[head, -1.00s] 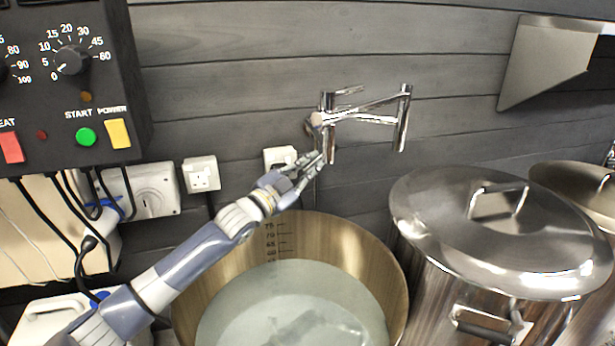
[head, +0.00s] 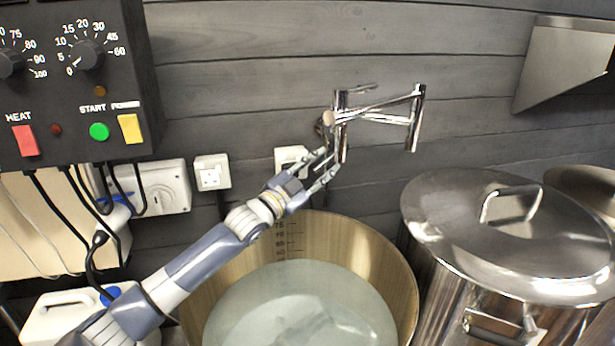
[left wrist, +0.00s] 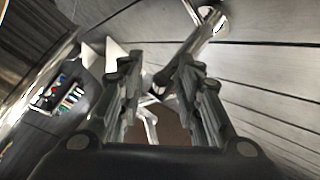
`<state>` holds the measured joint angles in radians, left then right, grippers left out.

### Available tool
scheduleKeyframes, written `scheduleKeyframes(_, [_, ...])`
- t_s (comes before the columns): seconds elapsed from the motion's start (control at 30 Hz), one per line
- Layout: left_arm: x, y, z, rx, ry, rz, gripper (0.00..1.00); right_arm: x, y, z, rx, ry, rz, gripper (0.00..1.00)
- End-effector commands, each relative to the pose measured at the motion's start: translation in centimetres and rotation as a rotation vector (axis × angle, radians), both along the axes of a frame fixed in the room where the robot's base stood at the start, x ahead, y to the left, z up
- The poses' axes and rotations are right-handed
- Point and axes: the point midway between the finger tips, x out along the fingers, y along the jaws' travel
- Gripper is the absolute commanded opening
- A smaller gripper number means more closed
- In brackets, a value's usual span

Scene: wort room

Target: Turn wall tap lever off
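The chrome wall tap (head: 385,117) is fixed to the grey plank wall above a steel pot. A thin lever-like bar (head: 362,89) shows at its top left, and a jointed arm runs right to a vertical end. My left gripper (head: 331,171) is just below the tap's left upright, its fingers apart. In the left wrist view, a chrome tap tube (left wrist: 192,50) runs between and beyond the open fingers (left wrist: 160,98). I cannot tell whether a finger touches the tap. The lever is not clearly made out there. My right gripper is not in view.
The open pot (head: 398,262) below holds clear liquid. A lidded steel pot (head: 455,215) stands to its right. A control box (head: 75,130) hangs at the left, with sockets (head: 211,172) and cables nearby. A metal hood (head: 560,65) juts out at upper right.

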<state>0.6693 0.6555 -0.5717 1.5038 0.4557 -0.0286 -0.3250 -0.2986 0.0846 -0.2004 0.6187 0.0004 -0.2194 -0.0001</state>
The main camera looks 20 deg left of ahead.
Motion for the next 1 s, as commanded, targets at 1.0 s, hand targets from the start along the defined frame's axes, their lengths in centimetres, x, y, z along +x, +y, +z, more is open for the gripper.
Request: scheduleKeyframes(1.0, [-10.4,4.3,-2.3,0.0,0.001,-0.001,0.32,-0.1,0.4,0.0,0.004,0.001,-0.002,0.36])
